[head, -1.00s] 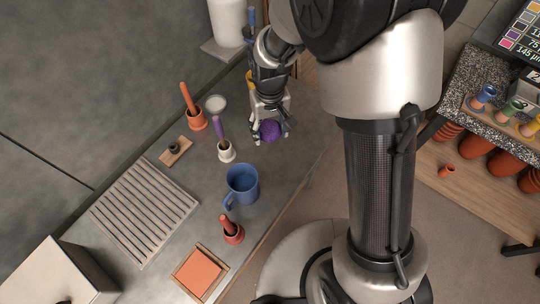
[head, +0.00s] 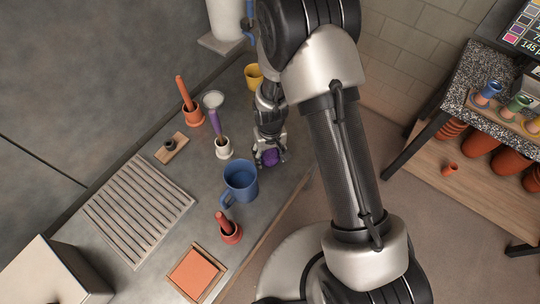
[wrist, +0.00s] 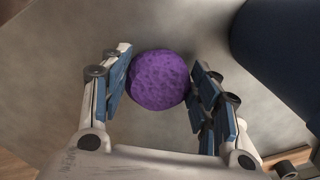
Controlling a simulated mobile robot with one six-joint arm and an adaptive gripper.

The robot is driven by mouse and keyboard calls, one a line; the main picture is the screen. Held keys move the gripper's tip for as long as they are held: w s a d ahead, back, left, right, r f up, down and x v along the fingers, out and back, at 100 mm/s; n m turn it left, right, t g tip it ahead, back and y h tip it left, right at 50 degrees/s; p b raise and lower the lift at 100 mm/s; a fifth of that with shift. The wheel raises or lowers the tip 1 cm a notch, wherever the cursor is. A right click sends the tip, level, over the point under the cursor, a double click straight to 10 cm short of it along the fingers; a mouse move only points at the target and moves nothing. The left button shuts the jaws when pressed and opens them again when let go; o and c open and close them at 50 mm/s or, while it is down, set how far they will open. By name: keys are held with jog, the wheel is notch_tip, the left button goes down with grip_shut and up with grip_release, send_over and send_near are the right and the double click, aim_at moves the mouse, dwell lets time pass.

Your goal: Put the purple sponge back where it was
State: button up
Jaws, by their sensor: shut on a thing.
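The purple sponge (head: 270,157) is a round, rough ball. My gripper (head: 268,160) is shut on it, over the counter just above and right of the blue mug (head: 240,181). In the wrist view the sponge (wrist: 158,80) sits between the two blue-padded fingers of my gripper (wrist: 160,90), with grey counter behind it. I cannot tell whether the sponge touches the counter. No marked place for the sponge shows.
A white pot with a purple-handled tool (head: 222,147) stands left of my gripper. A yellow cup (head: 254,76) is behind it. The blue mug (wrist: 285,60) fills the wrist view's upper right. A slatted rack (head: 138,210) lies left. The counter's front edge (head: 290,205) is near.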

aim_at(270, 156)
jog(key=shift+f, duration=0.1)
jog(key=shift+f, duration=0.1)
jog(key=o, duration=0.5)
jog(key=shift+f, duration=0.1)
jog(key=o, duration=0.5)
notch_tip(270, 156, up, 13)
jog(key=p, duration=0.2)
jog(key=shift+f, duration=0.2)
